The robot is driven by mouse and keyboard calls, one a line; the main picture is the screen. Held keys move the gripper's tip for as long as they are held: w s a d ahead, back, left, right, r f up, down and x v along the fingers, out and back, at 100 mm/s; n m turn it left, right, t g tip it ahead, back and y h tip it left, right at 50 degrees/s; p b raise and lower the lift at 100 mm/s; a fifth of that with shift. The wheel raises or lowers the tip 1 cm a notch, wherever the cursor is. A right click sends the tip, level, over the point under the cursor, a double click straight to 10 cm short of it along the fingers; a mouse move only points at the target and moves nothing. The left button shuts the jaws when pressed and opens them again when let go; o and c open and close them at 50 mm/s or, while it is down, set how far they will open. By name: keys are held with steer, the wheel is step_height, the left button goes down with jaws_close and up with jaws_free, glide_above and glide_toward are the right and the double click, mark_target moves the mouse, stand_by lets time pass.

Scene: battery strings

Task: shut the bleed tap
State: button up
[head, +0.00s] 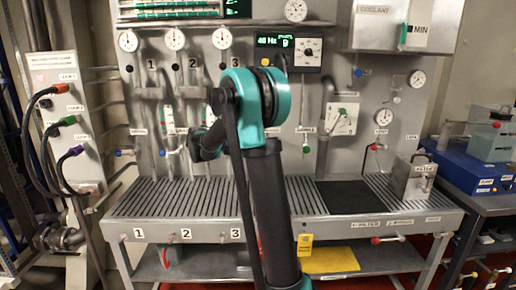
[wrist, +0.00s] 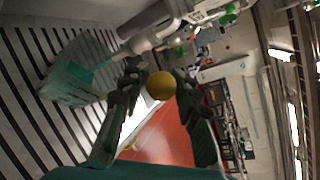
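In the wrist view a round yellow knob (wrist: 160,86) shows between the fingertips of my gripper (wrist: 160,78). The fingers are spread, one on each side of the knob, close to it; I cannot tell whether either one touches. A grey pipe-like part (wrist: 150,28) is just above the knob in the picture; any lever joining them is hidden. I cannot read a bleed label, so I cannot be sure this is the bleed tap. In the head view my arm covers the middle of the panel, and my fingers and the yellow knob cannot be made out.
A slatted bench (head: 155,200) runs below the gauge panel (head: 350,85). Red-knobbed (head: 374,147) and blue-knobbed (head: 118,153) taps stick out of the panel. A metal box (head: 412,182) stands at the bench's right. In the wrist view a clear teal-tinted block (wrist: 72,82) is at left.

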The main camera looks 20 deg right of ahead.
steer(key=v, duration=1.2)
steer(key=shift+c, duration=0.3)
